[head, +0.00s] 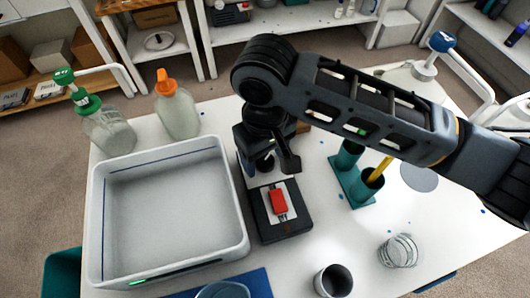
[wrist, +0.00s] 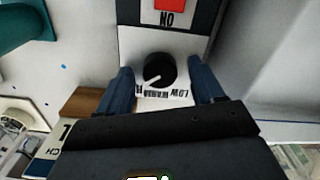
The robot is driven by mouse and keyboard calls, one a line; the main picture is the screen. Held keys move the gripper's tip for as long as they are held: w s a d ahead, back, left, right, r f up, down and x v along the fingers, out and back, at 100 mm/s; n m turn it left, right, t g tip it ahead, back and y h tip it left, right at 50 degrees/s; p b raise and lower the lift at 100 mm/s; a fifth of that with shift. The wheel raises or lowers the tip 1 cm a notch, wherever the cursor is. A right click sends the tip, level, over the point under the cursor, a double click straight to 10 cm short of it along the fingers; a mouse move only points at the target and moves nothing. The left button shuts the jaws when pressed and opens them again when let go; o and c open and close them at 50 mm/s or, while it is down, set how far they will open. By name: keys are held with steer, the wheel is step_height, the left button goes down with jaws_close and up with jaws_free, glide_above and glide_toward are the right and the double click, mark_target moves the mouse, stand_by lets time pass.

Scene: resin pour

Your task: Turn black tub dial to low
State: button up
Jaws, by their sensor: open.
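The black dial (wrist: 158,68) is a round knob with a white pointer line on a white label panel (wrist: 128,45). The pointer slants to the lower left in the wrist view. The upside-down lettering below it has LOW at the right end, so the pointer is off LOW. My gripper (wrist: 162,76) is open, one finger on each side of the dial. Contact cannot be made out. In the head view, my gripper (head: 276,163) is over the back of the black box (head: 285,226) with the red switch (head: 279,202); the dial is hidden there.
A large white tub (head: 243,215) stands left of the box. Two bottles, one with an orange cap (head: 178,110), stand behind it. Teal holders (head: 348,158) are to the right, and a grey cup (head: 333,281) and a clear cup (head: 398,251) are at the front.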

steer(key=c, duration=1)
steer(key=shift+c, duration=0.2)
steer(key=n+p, duration=0.1)
steer(key=n, duration=0.8)
steer(key=shift+p, duration=0.35)
steer(key=n, duration=0.5)
steer(key=shift+n, duration=0.4)
steer(key=n+b, duration=0.1)
steer(key=n, duration=0.3)
steer(key=shift+n, duration=0.4)
